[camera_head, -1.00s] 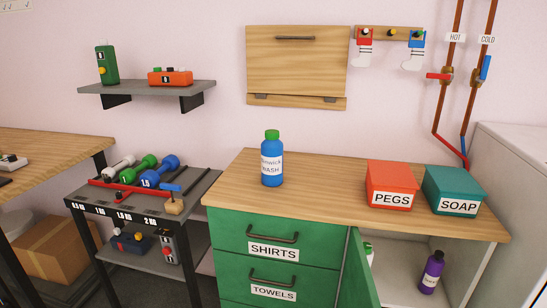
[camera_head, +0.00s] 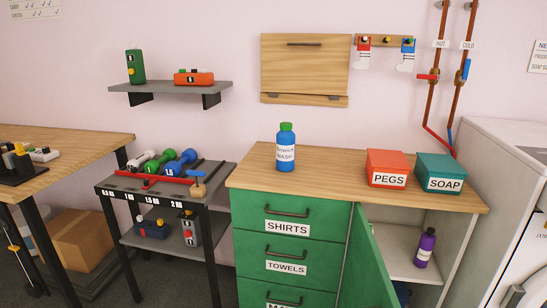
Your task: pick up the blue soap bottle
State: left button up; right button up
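The blue soap bottle (camera_head: 286,150) stands upright on the wooden top of the green cabinet, toward its back left. It has a green cap and a white label ending in "WASH". Nothing touches it. Neither of my grippers shows in the head view.
A red PEGS box (camera_head: 387,168) and a teal SOAP box (camera_head: 440,174) stand on the right of the wooden countertop (camera_head: 330,185). The green cabinet door (camera_head: 370,262) hangs open, with a purple bottle (camera_head: 425,248) inside. A dumbbell rack (camera_head: 217,180) stands left. The countertop's middle is clear.

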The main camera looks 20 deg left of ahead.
aim_at(285, 140)
jog(key=u, duration=2.15)
jog(key=i, duration=2.3)
jog(key=z, duration=0.5)
